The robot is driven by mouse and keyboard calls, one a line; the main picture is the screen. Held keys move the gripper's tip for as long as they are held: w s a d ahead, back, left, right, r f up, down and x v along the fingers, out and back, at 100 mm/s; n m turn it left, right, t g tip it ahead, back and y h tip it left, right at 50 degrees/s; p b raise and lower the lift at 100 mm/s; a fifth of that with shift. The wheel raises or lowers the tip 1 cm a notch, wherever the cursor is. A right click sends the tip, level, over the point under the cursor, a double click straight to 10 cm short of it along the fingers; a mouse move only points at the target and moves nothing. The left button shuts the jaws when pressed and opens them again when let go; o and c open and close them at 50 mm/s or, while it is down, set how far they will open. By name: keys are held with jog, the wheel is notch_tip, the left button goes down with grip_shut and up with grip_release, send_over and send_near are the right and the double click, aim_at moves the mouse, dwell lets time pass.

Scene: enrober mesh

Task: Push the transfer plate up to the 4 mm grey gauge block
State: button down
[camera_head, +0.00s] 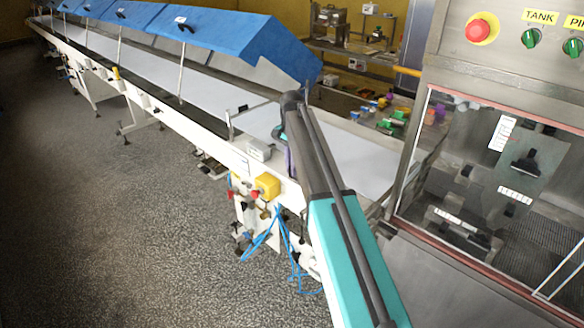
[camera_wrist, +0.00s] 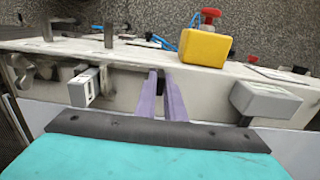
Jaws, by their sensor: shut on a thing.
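In the wrist view, my gripper (camera_wrist: 160,77) has two purple fingers reaching to the white side rail of the conveyor. They are close together, shut on a small dark piece (camera_wrist: 160,73) at the rail; I cannot tell whether it belongs to the transfer plate. In the head view, my arm hides most of the gripper; a bit of purple (camera_head: 290,160) shows at the belt's near edge. I cannot make out the transfer plate or the 4 mm grey gauge block for certain in either view.
A yellow box with a red button (camera_wrist: 205,44) and a grey box (camera_wrist: 265,100) sit right of the fingers in the wrist view. A small labelled box (camera_wrist: 84,88) is left. The conveyor belt (camera_head: 340,150) runs to the machine cabinet (camera_head: 490,170). Open floor (camera_head: 130,220) lies left.

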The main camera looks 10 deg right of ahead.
jog(key=shift+s+d, duration=0.3)
jog(key=shift+d, duration=0.05)
jog(key=c, duration=1.8)
grip_release()
jog(key=shift+c, duration=0.2)
jog(key=shift+r, duration=0.1)
jog(key=shift+a+r, duration=0.1)
jog(key=shift+r, duration=0.3)
notch_tip(320, 180, up, 13)
jog(key=b, duration=0.3)
jog(key=shift+f, duration=0.15)
